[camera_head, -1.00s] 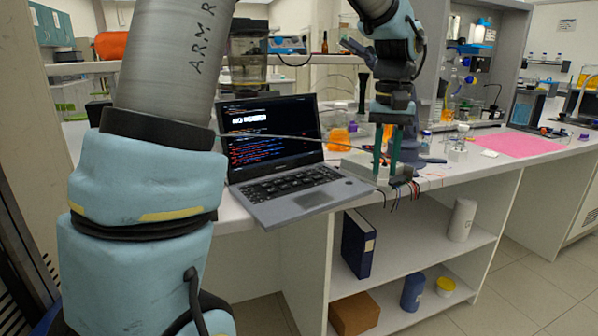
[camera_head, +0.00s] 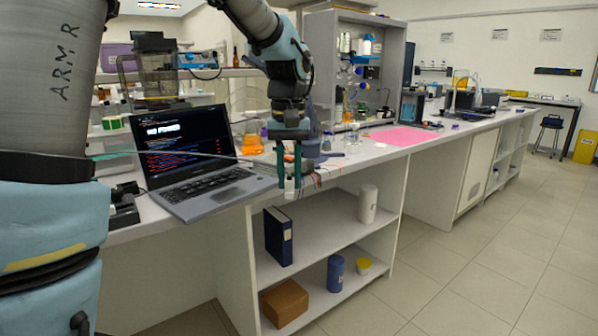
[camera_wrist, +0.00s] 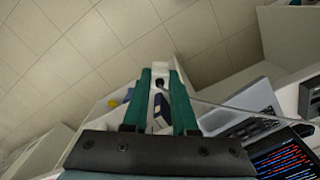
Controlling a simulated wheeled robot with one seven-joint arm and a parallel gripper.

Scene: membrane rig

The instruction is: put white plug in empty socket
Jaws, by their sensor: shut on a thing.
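My gripper (camera_head: 289,196) is at the front edge of the bench, to the right of the laptop, with its green fingers pointing down. In the wrist view my gripper (camera_wrist: 160,74) has its fingers close together around a small white piece with a dark spot, which looks like the white plug (camera_wrist: 160,68). Thin coloured wires (camera_head: 318,181) show just right of the fingers at the bench edge. I cannot make out the empty socket in either view.
An open laptop (camera_head: 205,190) stands left of the gripper. Orange-filled glassware (camera_head: 252,146) is behind. A pink mat (camera_head: 402,136) lies to the right. Shelves under the bench hold a dark blue binder (camera_head: 279,237), a white cylinder (camera_head: 368,204) and a brown box (camera_head: 285,303).

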